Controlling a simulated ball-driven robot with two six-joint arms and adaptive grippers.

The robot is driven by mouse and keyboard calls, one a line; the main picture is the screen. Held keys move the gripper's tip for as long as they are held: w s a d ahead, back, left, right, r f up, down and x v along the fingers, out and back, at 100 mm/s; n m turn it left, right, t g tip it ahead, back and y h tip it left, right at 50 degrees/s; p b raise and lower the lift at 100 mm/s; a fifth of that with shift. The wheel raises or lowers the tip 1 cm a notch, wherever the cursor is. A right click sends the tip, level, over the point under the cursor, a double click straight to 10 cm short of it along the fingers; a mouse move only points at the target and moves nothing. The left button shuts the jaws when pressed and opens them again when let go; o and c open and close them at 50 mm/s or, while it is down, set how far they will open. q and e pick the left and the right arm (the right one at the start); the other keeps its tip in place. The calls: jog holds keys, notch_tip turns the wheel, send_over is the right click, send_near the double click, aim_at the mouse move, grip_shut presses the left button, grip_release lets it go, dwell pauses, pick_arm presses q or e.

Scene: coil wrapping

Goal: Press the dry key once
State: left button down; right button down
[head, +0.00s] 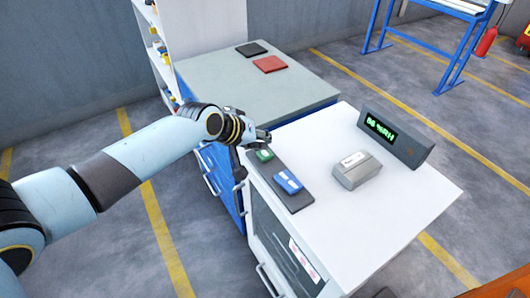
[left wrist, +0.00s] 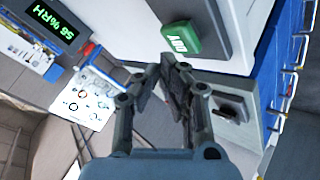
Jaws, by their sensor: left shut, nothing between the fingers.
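The dry key is a green block marked "DRY" (left wrist: 181,38), seen at the upper middle of the left wrist view. In the head view the green key (head: 265,156) sits on a dark strip (head: 298,202) on the white cabinet top, behind a blue key (head: 288,182). My left gripper (head: 263,137) is shut and empty, just behind and above the green key. In the left wrist view its fingertips (left wrist: 174,62) are close to the key's edge; I cannot tell whether they touch it. My right gripper is not in view.
A grey box with a white label (head: 357,171) and a dark display reading "56 %RH" (head: 395,140) stand on the white top (head: 420,190). A grey-topped blue cabinet (head: 225,75) adjoins behind, with a red and a black pad. The white top's right side is clear.

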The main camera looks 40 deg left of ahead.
aim_at(263, 152)
pick_arm(q)
jog(key=shift+f, duration=0.15)
jog(key=shift+f, duration=0.3)
jog(key=shift+f+b, duration=0.6)
dwell(0.7)
dwell(0.3)
jog(key=shift+r+p, duration=1.05)
jog(key=shift+p, duration=0.05)
notch_tip(263, 152, up, 5)
jog(key=p, duration=0.5)
jog(key=shift+r, duration=0.1)
